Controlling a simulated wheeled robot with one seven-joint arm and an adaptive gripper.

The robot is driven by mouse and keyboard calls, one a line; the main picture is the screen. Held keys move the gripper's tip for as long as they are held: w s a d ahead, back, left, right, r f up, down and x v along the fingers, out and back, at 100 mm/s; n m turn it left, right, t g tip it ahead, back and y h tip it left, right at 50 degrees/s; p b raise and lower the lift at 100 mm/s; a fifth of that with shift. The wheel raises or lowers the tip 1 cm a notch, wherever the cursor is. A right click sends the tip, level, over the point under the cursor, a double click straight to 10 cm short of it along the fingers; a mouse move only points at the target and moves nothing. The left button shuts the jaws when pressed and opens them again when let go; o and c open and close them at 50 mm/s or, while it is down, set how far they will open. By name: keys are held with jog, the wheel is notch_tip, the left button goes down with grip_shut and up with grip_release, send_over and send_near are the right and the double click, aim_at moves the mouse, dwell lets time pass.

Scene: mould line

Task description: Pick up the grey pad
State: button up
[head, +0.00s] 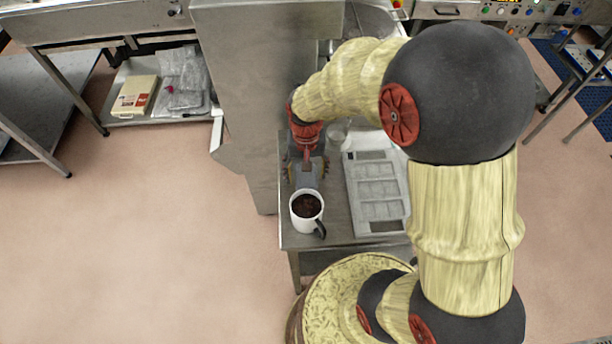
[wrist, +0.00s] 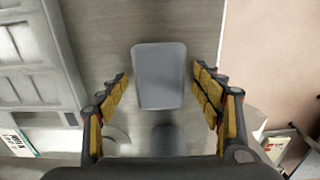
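The grey pad (wrist: 160,75) is a flat rounded rectangle lying on the metal table. In the wrist view it lies between and ahead of the two yellow-padded fingers of my gripper (wrist: 163,92), with a gap on each side. My gripper is open and apart from the pad. In the head view the pad (head: 306,176) shows partly below my gripper (head: 307,168), just behind a white mug. My wrist hides some of that area.
The white mug (head: 306,211) with dark contents stands near the table's front edge. A pale mould tray (head: 376,228) lies on the table (head: 291,240) to the right. A clear container (head: 338,137) stands behind. A grey machine housing (head: 245,110) rises close on the left.

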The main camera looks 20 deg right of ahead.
aim_at(306, 174)
jog(key=c, duration=0.9)
notch_tip(306, 174, up, 10)
jog(key=p, duration=0.2)
jog(key=shift+p, duration=0.3)
jog(key=o, duration=0.4)
jog(key=c, duration=0.4)
